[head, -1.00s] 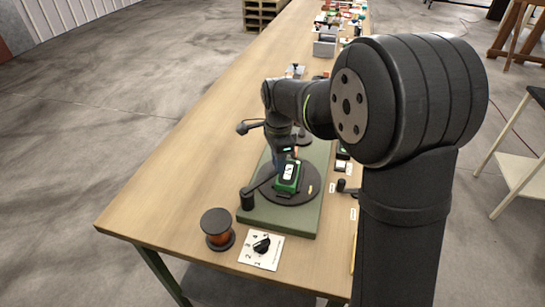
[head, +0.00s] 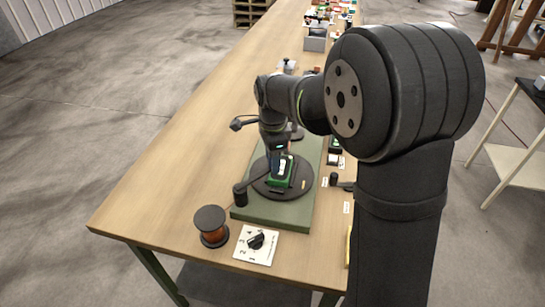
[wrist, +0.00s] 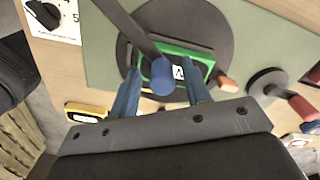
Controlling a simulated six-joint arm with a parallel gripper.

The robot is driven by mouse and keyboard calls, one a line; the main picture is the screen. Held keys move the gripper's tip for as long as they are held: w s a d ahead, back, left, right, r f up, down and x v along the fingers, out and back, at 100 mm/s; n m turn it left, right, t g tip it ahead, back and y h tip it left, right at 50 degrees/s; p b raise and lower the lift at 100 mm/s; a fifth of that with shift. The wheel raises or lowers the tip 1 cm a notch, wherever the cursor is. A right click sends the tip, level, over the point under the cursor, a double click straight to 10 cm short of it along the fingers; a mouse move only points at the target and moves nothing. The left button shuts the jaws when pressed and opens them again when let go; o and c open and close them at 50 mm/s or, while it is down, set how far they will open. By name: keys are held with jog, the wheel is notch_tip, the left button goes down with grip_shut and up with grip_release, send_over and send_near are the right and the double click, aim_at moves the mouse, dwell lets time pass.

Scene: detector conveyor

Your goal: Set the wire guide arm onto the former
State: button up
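The wire guide arm (head: 257,182) is a dark bar running from a short black post. In the wrist view the bar (wrist: 128,24) ends in a blue knob (wrist: 163,76) that overlaps the former in the picture; I cannot tell whether they touch. The former (head: 281,170) is a green block with a white label on a dark round turntable. It also shows in the wrist view (wrist: 200,58), partly behind the knob. My gripper (wrist: 163,92) is open, its two blue fingers on either side of the knob with gaps. In the head view its fingertips are mostly hidden.
A copper wire spool (head: 211,227) and a white dial plate (head: 251,257) with a black knob sit near the table's front. The turntable (head: 262,186) rests on a green base (head: 270,215). Small parts lie to its right. The left tabletop is clear.

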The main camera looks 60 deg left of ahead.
notch_tip(320, 180, up, 17)
jog(key=shift+r, duration=0.2)
dwell(0.4)
jog(key=shift+f, duration=0.1)
dwell(0.4)
notch_tip(320, 180, down, 17)
jog(key=shift+f, duration=0.15)
dwell(0.5)
